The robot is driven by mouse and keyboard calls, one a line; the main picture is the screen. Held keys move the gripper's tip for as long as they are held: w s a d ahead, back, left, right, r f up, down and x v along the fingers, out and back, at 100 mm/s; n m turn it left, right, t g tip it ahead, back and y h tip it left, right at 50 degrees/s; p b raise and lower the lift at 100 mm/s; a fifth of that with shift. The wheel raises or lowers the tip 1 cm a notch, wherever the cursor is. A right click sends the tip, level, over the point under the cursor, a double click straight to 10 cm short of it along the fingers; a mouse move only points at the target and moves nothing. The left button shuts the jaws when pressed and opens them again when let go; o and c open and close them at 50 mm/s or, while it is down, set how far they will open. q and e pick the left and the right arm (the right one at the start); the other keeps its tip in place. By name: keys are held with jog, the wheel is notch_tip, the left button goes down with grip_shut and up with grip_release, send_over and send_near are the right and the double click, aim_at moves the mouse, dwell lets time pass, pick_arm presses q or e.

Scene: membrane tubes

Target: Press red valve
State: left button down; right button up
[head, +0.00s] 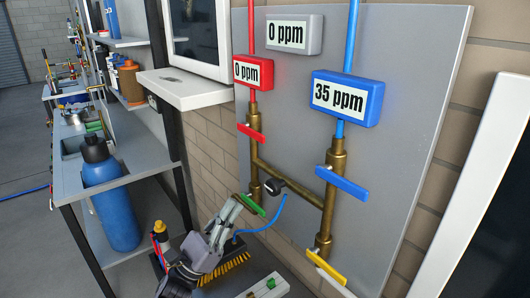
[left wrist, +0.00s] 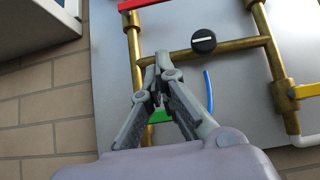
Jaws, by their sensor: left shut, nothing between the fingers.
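The red valve handle (head: 251,132) is a flat lever on the left brass pipe (head: 255,180), below the red 0 ppm display. The red handle (left wrist: 140,4) also shows at the top edge of the left wrist view. My left gripper (head: 240,198) is shut and empty, low by the left pipe and below the red handle, clearly apart from it. In the left wrist view its fingertips (left wrist: 162,58) meet in front of the board near the left pipe. The green handle (head: 254,206) is close by the fingertips. My right gripper does not show.
The right pipe has a blue handle (head: 342,184) and a yellow handle (head: 326,268). A shelf with a blue cylinder (head: 111,195) stands at left. A white ledge (head: 185,88) juts out above left.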

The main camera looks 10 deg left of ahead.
pick_arm(q)
jog(key=p, duration=0.6)
send_near(251, 132)
jog(key=w+d, duration=0.5)
jog(key=shift+a+r+p, duration=0.25)
jog(key=shift+r+p, duration=0.35)
jog(key=shift+r, duration=0.35)
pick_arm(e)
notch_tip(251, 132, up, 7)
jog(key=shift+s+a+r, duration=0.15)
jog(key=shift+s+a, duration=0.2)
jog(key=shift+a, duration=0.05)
pick_arm(q)
jog(key=shift+a+n, duration=0.15)
jog(key=shift+n, duration=0.15)
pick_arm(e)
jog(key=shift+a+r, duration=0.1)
